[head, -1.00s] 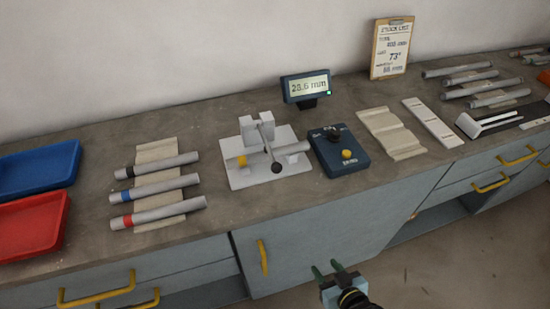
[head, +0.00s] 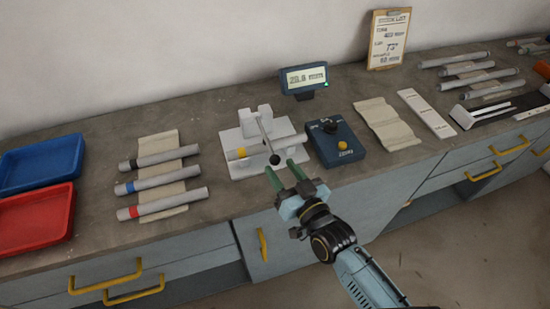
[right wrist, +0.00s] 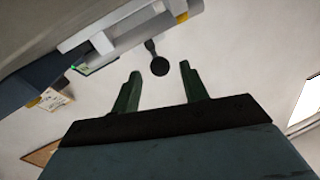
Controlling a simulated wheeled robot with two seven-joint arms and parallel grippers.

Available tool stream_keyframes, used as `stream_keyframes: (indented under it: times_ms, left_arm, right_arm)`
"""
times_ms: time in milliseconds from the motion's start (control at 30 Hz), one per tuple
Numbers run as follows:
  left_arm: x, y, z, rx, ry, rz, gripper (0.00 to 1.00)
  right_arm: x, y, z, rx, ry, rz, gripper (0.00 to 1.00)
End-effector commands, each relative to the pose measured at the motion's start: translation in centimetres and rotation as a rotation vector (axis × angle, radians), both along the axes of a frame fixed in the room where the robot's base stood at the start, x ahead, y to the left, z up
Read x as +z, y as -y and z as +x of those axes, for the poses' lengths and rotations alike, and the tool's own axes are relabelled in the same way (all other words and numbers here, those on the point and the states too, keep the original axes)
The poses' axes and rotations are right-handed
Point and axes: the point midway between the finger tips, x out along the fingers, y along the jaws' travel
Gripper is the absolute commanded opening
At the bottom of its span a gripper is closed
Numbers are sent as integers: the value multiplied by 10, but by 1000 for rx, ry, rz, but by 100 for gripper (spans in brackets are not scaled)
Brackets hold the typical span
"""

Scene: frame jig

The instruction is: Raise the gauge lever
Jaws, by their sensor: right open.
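The gauge lever is a thin grey bar with a dark ball knob (head: 274,159) at its near end. It slopes down from the white gauge jig (head: 243,172) toward the counter's front. My right gripper (head: 281,170) is open, with its green fingertips just in front of and around the knob's level in the head view. In the right wrist view the knob (right wrist: 159,66) appears between and beyond the two open fingers (right wrist: 159,90), apart from them. A grey tube lies across the jig behind the lever. My left gripper is not in view.
Left are several grey tubes with coloured bands on a cloth (head: 158,143), and red (head: 37,218) and blue (head: 40,165) trays.

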Motion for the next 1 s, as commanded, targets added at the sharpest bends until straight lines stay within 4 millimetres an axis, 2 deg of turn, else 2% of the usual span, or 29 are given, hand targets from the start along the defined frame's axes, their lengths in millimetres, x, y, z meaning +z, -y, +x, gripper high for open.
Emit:
stream_keyframes:
  times_ms: [100,267,633,900,967,1000]
  left_arm:
    - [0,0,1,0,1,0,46]
    - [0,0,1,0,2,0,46]
    - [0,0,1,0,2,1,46]
    - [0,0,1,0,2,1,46]
    - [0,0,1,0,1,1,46]
    - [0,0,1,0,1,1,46]
  right_arm:
    - [0,-10,18,0,0,0,44]
    - [0,-18,32,0,0,0,44]
    - [0,-20,36,-1,-2,-1,44]
    - [-1,-20,36,-1,-2,-1,9]
    - [-1,-20,36,-1,-2,-1,1]
    - [-1,-20,36,-1,-2,-1,0]
